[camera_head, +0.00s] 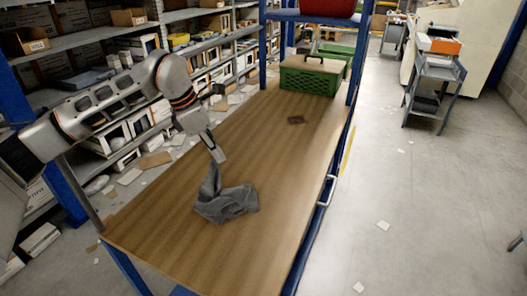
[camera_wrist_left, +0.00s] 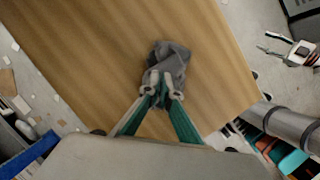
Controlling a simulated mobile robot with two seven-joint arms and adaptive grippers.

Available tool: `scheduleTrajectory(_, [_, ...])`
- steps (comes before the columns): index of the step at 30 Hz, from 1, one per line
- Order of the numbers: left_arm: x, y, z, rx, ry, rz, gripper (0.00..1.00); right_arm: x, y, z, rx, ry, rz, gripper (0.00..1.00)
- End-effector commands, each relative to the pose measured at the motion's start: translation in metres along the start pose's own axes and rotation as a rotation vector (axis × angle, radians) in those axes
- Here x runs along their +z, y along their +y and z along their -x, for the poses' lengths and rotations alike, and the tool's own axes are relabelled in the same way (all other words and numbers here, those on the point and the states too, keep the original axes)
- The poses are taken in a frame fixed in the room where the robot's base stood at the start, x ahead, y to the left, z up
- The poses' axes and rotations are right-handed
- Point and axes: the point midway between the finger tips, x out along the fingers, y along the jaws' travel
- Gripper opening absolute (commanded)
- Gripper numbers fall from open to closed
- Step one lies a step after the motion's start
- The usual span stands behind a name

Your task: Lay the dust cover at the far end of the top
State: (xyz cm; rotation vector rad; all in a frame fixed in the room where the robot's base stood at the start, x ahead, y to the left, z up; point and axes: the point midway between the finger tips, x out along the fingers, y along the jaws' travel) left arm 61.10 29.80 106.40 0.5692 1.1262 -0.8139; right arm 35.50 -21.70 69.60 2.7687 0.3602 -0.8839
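The dust cover (camera_head: 226,204) is a crumpled dark grey cloth on the near half of the long brown wooden top (camera_head: 165,235). One corner of it is pulled up in a peak to my left gripper (camera_head: 219,158), and the rest lies bunched on the wood. In the left wrist view the gripper's two fingertips (camera_wrist_left: 162,90) are close together on the cloth (camera_wrist_left: 174,58). The far end of the top has a green crate (camera_head: 309,79) on it. A pale gripper with dark prongs, likely my right one (camera_wrist_left: 268,45), shows at the upper right of the wrist view, prongs apart.
Blue posts and a raised shelf with a red bin (camera_head: 328,6) stand over the far end. Loaded racks (camera_head: 205,62) line the left. The wood between cloth and patch is clear.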

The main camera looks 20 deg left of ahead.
Motion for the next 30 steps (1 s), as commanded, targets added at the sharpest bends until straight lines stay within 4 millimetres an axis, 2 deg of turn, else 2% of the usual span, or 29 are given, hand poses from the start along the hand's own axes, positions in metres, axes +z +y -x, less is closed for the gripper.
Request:
scheduleTrajectory(6, [-0.013, -0.001, -0.036, -0.004, 0.002, 0.001, 0.0, 0.003, 0.002, 0.002, 0.004, -0.011, -0.002, 0.4])
scheduleTrajectory(12, [-0.02, -0.001, -0.056, -0.002, 0.0, 0.0, 0.0, 0.003, 0.004, 0.003, 0.01, -0.014, -0.007, 0.4])
scheduleTrajectory(25, [-0.022, 0.0, -0.062, 0.0, -0.001, -0.001, 0.0, 0.005, 0.005, 0.003, 0.014, -0.019, -0.012, 0.4])
scheduleTrajectory(27, [-0.022, 0.0, -0.062, 0.0, 0.0, -0.001, 0.21, 0.005, 0.005, 0.003, 0.014, -0.019, -0.011, 0.4])
scheduleTrajectory(30, [-0.022, 0.0, -0.062, 0.0, 0.0, -0.001, 0.44, 0.005, 0.005, 0.003, 0.013, -0.019, -0.011, 0.4])
